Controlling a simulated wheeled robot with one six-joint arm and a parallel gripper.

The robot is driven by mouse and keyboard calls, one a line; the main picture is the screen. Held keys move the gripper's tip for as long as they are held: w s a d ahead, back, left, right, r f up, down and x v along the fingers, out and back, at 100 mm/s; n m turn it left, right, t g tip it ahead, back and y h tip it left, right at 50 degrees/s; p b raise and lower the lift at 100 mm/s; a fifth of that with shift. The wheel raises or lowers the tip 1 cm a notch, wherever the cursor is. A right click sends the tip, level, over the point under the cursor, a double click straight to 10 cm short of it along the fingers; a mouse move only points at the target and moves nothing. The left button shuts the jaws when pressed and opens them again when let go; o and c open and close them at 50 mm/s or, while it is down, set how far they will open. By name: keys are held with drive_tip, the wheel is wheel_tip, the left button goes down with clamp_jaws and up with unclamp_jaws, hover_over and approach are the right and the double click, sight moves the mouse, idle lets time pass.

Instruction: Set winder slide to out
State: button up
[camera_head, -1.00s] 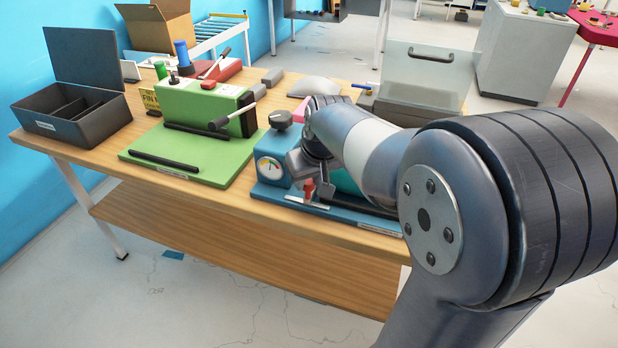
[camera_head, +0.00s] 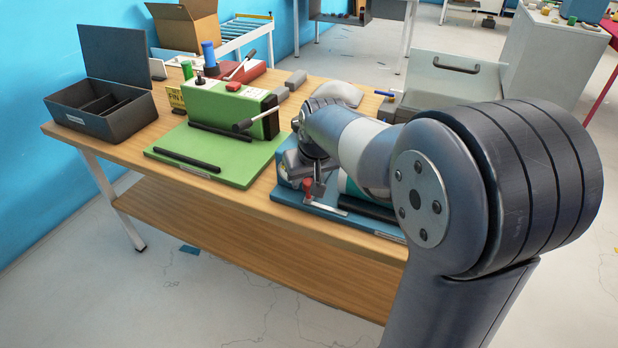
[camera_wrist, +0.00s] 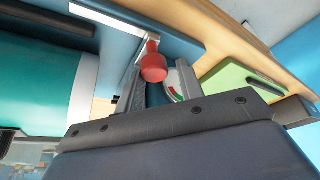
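The blue winder (camera_head: 283,195) stands at the bench's front right, with a teal drum (camera_wrist: 40,88) and a dial (camera_wrist: 174,88). A red knob (camera_head: 308,186), seemingly the handle of its slide, sits low at the winder's front. In the wrist view the knob (camera_wrist: 153,66) is between the two fingers of my gripper (camera_wrist: 160,70), near their tips. The fingers look spread, with a gap to the knob's right through which the dial shows. In the head view my gripper (camera_head: 308,170) is over the winder's left part and hides the dial. Contact with the knob is unclear.
A green press-like device (camera_head: 228,108) with a black-tipped lever stands left of the winder. A black open box (camera_head: 125,120) is at the bench's left end. A grey case with a raised lid (camera_head: 455,80) stands behind my arm. The bench's front edge (camera_head: 215,205) is clear.

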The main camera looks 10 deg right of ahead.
drive_tip(key=shift+r, duration=0.1)
drive_tip(key=p+v, duration=0.1)
drive_tip(key=v, duration=0.9)
drive_tip(key=shift+r, duration=0.3)
drive_tip(key=shift+s, duration=0.15)
drive_tip(key=b+x, duration=0.1)
drive_tip(key=x, duration=1)
drive_tip(key=shift+s+d+f, duration=0.1)
drive_tip(key=shift+s, duration=0.05)
drive_tip(key=shift+s+d, duration=0.25)
drive_tip(key=shift+d, duration=0.15)
